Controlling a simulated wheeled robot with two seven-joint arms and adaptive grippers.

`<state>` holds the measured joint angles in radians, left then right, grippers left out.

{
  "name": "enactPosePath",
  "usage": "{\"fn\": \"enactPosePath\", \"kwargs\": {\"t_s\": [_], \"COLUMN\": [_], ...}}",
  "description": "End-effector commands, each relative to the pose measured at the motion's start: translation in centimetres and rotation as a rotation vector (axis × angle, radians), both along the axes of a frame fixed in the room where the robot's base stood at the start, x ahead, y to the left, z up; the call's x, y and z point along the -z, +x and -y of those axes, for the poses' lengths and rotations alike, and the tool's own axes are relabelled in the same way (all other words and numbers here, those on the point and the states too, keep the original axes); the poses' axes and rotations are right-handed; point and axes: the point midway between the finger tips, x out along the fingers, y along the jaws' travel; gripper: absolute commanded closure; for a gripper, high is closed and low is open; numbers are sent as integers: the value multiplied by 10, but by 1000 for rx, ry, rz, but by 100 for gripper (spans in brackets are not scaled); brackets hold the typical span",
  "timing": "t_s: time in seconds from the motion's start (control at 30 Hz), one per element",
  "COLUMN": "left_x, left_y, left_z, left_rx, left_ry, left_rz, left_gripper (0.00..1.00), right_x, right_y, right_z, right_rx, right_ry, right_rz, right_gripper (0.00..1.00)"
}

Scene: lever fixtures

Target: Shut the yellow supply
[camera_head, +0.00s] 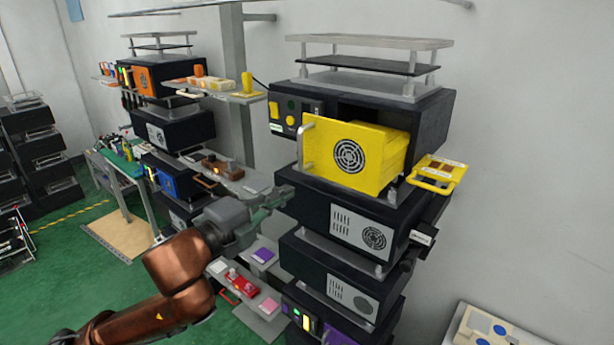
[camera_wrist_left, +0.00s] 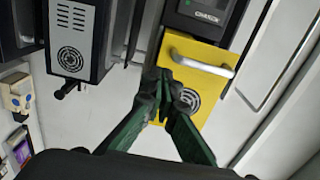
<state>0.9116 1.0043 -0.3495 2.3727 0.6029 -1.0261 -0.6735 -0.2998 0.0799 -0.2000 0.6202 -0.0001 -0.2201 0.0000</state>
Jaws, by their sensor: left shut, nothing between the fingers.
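The yellow supply (camera_head: 328,168) is a box with a round black fan grille and a grey bar handle (camera_head: 307,145) on its front's left side. It stands partly out of a dark opening in the upper black housing (camera_head: 425,118). My left gripper (camera_head: 287,194) is shut and empty, just below and left of the yellow front in the head view. In the left wrist view, its green fingers (camera_wrist_left: 170,82) overlap the yellow front (camera_wrist_left: 205,85), beside the handle (camera_wrist_left: 199,62). I cannot tell whether they touch it. My right gripper is not in view.
More black units (camera_head: 355,228) with grilles are stacked below. A small yellow tray (camera_head: 437,175) juts out at the right. A side shelf (camera_head: 215,88) and a second stack with an orange unit (camera_head: 146,83) stand left. Bare wall lies right of the stack.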

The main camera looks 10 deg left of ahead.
Motion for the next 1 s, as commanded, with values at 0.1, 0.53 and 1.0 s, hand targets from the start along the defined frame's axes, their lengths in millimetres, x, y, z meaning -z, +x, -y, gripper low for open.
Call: {"fn": "enactPosePath", "kwargs": {"t_s": [0.1, 0.53, 1.0], "left_x": [-3, -1, 0], "left_y": [22, 72, 77], "left_z": [15, 44, 42], "left_rx": [2, 0, -7], "left_ry": [-4, -2, -1], "left_rz": [-1, 0, -1], "left_gripper": [100, 100, 100], "right_x": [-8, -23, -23], "right_y": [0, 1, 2], "right_z": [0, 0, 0], "right_rx": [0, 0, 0], "right_ry": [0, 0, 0], "right_rz": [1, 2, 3], "right_gripper": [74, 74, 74]}}
